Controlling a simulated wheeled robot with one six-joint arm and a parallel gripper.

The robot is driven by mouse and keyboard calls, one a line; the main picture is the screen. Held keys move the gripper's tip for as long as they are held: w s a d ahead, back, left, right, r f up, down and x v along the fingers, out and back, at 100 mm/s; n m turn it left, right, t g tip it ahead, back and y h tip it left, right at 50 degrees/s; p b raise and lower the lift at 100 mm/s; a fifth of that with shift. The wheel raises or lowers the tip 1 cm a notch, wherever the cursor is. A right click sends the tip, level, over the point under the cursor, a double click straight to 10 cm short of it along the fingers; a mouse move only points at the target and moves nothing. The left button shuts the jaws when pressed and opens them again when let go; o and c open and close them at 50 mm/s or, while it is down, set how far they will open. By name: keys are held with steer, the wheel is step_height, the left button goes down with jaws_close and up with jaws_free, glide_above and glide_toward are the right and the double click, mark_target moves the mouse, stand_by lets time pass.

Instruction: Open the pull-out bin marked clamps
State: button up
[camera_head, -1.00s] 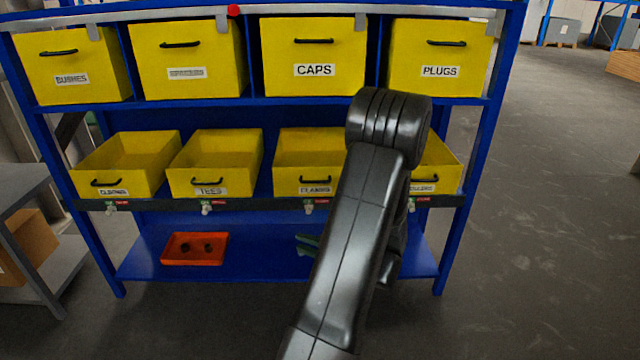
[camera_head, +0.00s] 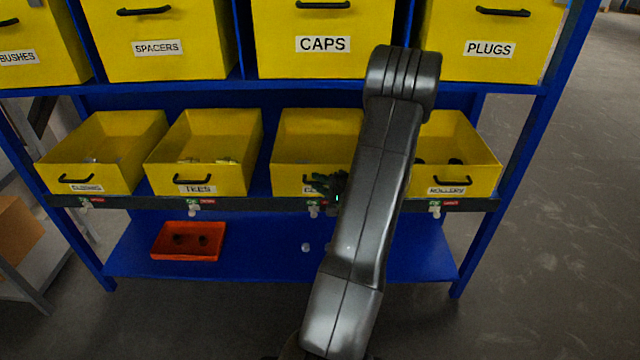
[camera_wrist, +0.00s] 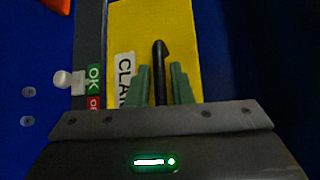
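The clamps bin (camera_head: 317,140) is the third yellow bin from the left in the lower row. Its front lines up with its neighbours. My gripper (camera_head: 325,184) is in front of it and hides most of its label and handle. In the wrist view its yellow front (camera_wrist: 185,40) and part of the label "CLA" (camera_wrist: 125,78) show. The black handle (camera_wrist: 161,72) lies between the two green fingers of my gripper (camera_wrist: 161,84). The fingers are apart, with narrow gaps beside the handle. Contact cannot be seen.
A dark rail (camera_head: 260,204) with tags and white knobs runs below the bins. The tees bin (camera_head: 203,150) stands left and the rollers bin (camera_head: 460,160) right. The caps bin (camera_head: 322,40) is above. An orange tray (camera_head: 188,241) lies on the bottom shelf.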

steer(key=shift+c, duration=0.2)
jaws_close()
steer(key=s+b, duration=1)
steer(key=s, duration=1.4)
steer(key=shift+s, duration=0.4)
steer(key=shift+o, duration=0.2)
jaws_free()
